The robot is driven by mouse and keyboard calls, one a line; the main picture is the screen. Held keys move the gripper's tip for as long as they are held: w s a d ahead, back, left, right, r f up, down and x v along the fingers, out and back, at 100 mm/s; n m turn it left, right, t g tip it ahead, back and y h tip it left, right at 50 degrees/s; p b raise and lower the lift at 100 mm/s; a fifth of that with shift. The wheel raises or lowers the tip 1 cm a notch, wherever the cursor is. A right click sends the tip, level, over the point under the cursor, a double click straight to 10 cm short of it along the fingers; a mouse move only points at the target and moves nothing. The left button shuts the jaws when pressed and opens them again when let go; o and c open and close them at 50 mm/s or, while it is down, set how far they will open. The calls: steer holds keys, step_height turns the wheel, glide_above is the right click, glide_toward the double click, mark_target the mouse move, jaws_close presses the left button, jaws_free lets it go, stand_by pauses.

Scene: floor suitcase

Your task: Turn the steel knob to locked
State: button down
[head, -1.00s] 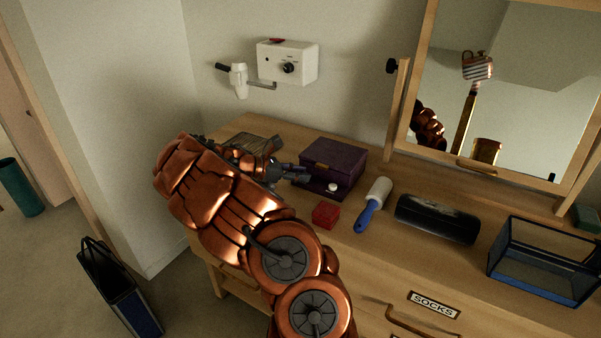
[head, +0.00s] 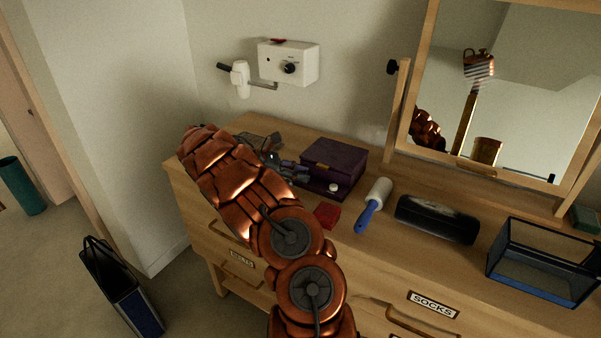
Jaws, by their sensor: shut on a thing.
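A dark purple box (head: 338,158) stands on the dresser top, its lid down. A small pale round piece (head: 333,187) shows low at its front right. My gripper (head: 298,170) is at the left end of the box's front, its dark fingers shut against that side. The steel knob is not clearly visible; my fingers hide the spot where they close, so its setting cannot be read.
A red block (head: 326,215), a lint roller (head: 373,205), a black case (head: 436,219) and a glass tank (head: 543,262) stand to the right. A white wall box (head: 288,63) with a black dial and a mirror (head: 500,90) are behind.

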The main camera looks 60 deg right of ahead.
steer(key=shift+f, duration=0.1)
steer(key=c, duration=0.8)
jaws_free()
steer(key=shift+c, duration=0.2)
steer(key=shift+v, duration=4.05)
